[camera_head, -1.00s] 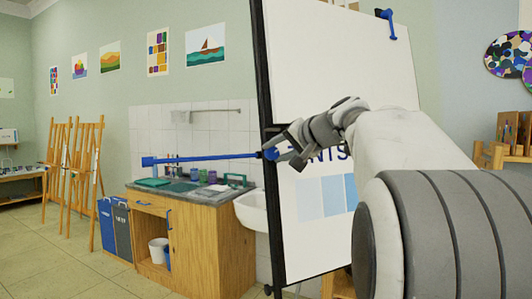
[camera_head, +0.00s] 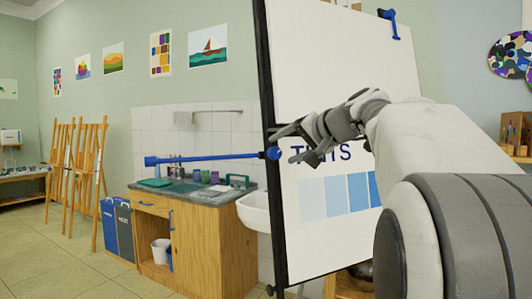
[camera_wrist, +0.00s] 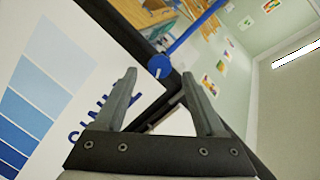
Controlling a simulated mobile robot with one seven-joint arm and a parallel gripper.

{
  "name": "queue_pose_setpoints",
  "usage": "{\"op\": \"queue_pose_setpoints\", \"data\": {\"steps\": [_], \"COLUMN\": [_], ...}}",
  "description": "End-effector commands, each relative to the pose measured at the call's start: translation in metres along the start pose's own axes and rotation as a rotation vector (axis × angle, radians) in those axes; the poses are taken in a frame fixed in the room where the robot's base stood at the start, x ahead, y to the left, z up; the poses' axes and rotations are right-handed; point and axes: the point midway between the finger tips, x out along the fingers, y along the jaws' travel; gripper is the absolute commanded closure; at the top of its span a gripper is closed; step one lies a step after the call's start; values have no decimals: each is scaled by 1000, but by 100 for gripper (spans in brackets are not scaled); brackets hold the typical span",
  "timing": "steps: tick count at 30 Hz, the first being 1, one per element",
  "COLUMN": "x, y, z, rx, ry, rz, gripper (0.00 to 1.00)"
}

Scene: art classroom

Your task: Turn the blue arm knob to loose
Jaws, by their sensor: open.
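The blue arm knob (camera_head: 273,153) is at the black left edge of the flip chart board, at the near end of the blue arm (camera_head: 210,158) that sticks out to the left. In the wrist view the round blue knob (camera_wrist: 158,67) shows a pale line on its face, just beyond the fingertips and a little toward the left one. My gripper (camera_head: 283,143) is open and empty beside the knob, to its right. In the wrist view both fingers of my gripper (camera_wrist: 158,75) stand apart, and neither clearly touches the knob.
The white board (camera_head: 335,90) with a printed chart of blue tints is close behind my gripper. A second blue arm (camera_head: 388,22) is at its top. A sink cabinet (camera_head: 190,245), a white basin (camera_head: 254,211) and wooden easels (camera_head: 85,165) stand farther left.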

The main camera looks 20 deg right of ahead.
Motion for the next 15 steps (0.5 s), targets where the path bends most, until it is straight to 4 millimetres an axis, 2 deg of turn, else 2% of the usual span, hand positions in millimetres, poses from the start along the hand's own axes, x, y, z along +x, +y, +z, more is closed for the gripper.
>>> {"op": "queue_pose_setpoints", "data": {"steps": [1,9,15], "x": [-14,-82,-120], "y": [0,0,-1], "z": [-1,-1,-1], "rx": [0,0,0], "ry": [6,5,3], "rz": [1,1,1], "gripper": [28,28,28]}}
